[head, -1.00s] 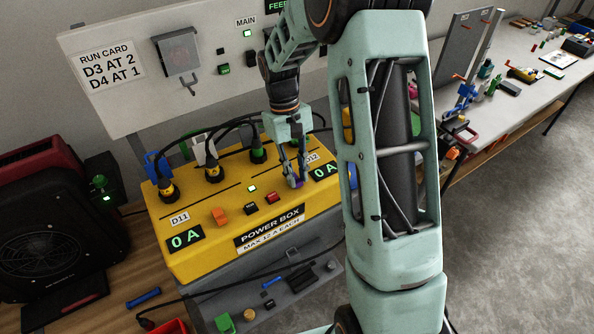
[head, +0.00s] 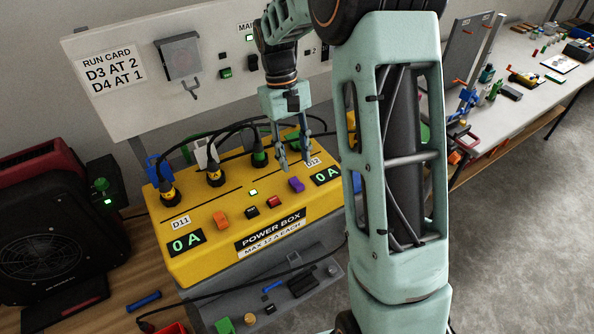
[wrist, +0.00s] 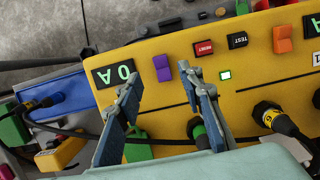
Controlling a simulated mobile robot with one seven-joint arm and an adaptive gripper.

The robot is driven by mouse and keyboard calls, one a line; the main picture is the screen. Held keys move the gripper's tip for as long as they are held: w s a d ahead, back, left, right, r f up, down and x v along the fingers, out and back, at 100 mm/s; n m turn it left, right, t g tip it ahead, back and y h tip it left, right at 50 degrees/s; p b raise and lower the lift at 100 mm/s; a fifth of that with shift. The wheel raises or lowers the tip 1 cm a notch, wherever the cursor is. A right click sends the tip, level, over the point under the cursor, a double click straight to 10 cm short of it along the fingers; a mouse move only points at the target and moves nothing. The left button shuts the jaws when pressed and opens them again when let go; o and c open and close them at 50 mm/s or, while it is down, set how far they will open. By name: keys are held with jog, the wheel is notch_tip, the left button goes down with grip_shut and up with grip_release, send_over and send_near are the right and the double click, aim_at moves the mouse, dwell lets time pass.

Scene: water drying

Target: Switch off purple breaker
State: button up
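The purple breaker (head: 296,184) is a small rocker on the yellow power box (head: 206,272), below the D12 label and left of the right-hand 0 A display. It also shows in the wrist view (wrist: 161,68), just beyond and between my fingertips. My gripper (head: 294,167) is open and empty, above and slightly behind the breaker, apart from it. Its spread fingers show in the wrist view (wrist: 158,78). Which way the purple rocker is tilted I cannot tell for sure.
An orange breaker (head: 221,219), a black button (head: 251,212) and a red button (head: 274,201) sit to the left on the box. Both displays, left (head: 186,241) and right (head: 326,176), read 0 A. Plugs with cables (head: 214,174) stand behind.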

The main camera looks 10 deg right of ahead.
jog(key=v, duration=0.5)
jog(key=shift+w+r, duration=0.1)
jog(key=shift+r, duration=0.15)
